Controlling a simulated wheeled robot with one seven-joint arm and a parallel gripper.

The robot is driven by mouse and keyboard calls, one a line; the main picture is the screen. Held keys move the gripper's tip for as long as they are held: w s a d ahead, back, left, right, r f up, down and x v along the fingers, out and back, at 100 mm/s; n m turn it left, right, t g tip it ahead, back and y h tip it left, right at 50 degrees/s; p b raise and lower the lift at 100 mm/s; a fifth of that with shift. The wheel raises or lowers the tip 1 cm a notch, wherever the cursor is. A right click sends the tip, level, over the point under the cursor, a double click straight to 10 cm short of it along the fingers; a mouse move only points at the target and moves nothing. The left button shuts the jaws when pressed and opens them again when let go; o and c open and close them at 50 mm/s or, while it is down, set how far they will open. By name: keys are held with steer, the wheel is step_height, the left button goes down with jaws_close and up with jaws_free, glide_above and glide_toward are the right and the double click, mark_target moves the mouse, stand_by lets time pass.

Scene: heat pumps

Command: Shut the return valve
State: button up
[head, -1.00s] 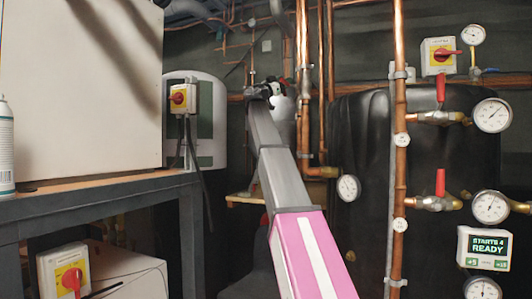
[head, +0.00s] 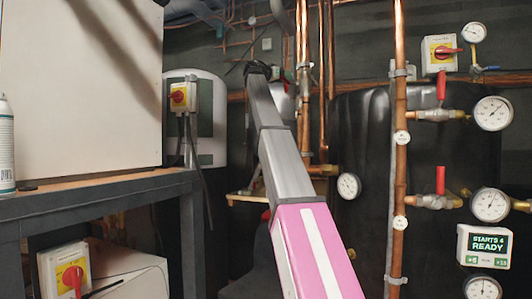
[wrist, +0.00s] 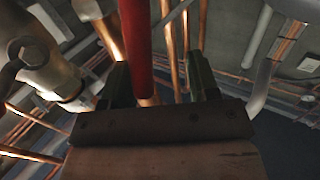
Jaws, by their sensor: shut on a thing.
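In the wrist view a long red lever (wrist: 135,45) runs down between the two dark fingers of my gripper (wrist: 160,85). My gripper is shut on this lever, which lies close to the left finger. A grey metal fitting and pipe (wrist: 60,82) stand at the left of that view; how the lever joins its valve is not clear. In the head view my arm reaches to the back wall, and its dark wrist (head: 257,68) hides most of the gripper and the held valve. No label naming the return valve is readable.
Two red-handled valves, upper (head: 441,90) and lower (head: 440,181), sit with gauges (head: 492,113) at the right. Copper pipes (head: 400,150) rise beside my arm. A bench (head: 110,186) with a white cabinet (head: 80,85) stands left. A red-knobbed switch (head: 182,97) is near my wrist.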

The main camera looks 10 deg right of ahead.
steer(key=w+v, duration=0.1)
steer(key=v, duration=0.8)
steer(key=w+f+n+y, duration=0.2)
steer(key=f+n, duration=0.1)
steer(key=f, duration=1.4)
steer(key=w+f+n+y, duration=0.2)
steer(key=w+f, duration=0.1)
steer(key=f, duration=1.4)
steer(key=shift+f+n+t+y, duration=0.2)
steer(key=shift+n+t+y, duration=0.1)
steer(key=shift+n+y, duration=0.1)
steer(key=shift+w, duration=0.1)
